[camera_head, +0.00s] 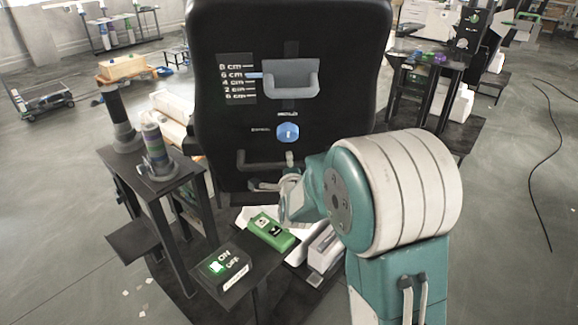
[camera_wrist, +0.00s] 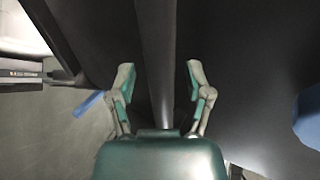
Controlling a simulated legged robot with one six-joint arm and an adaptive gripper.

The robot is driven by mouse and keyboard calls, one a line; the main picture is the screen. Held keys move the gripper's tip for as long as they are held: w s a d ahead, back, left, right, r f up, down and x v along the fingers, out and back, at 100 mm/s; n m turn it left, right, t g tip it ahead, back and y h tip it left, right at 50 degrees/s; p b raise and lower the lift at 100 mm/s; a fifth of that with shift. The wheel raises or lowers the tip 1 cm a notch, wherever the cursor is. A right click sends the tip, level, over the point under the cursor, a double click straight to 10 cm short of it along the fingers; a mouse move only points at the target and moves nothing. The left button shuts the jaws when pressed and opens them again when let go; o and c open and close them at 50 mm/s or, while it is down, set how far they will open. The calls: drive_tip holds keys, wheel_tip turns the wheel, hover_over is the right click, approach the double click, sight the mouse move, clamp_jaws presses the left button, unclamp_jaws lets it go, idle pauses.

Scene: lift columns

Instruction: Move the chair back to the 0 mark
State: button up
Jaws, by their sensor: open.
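A small grey chair (camera_head: 291,78) sits on the upright black panel (camera_head: 345,60). A blue pointer (camera_head: 254,75) at its left lies near the second line from the top of the printed cm scale (camera_head: 236,78). A round blue button (camera_head: 288,133) is below the chair. A grey bar handle (camera_head: 262,160) is lower on the panel. My gripper (camera_head: 287,192) is low in front of the panel, near the handle, partly hidden by my arm. In the wrist view my gripper (camera_wrist: 161,75) is open, with a dark grey bar (camera_wrist: 158,60) showing between or behind its fingers; contact cannot be told.
A green switch box (camera_head: 270,232) and a black box with a lit green ON/OFF switch (camera_head: 222,268) are in front of the panel. A dark stand with cylinders (camera_head: 155,150) is at left. A dark table (camera_head: 430,65) is behind at right. Open floor lies at far left and right.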

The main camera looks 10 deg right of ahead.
sight(285, 119)
clamp_jaws()
drive_tip(key=w+d+r, duration=0.1)
drive_tip(key=w+r, duration=0.6)
drive_tip(key=w, duration=0.3)
drive_tip(key=shift+w+d+r, duration=0.15)
drive_tip(key=shift+w+d, duration=0.05)
drive_tip(key=shift+d, duration=0.1)
unclamp_jaws()
drive_tip(key=shift+a, duration=0.1)
drive_tip(key=s+a+r, duration=0.1)
drive_tip(key=s+a, duration=0.1)
drive_tip(key=s, duration=0.9)
drive_tip(key=shift+s, duration=0.4)
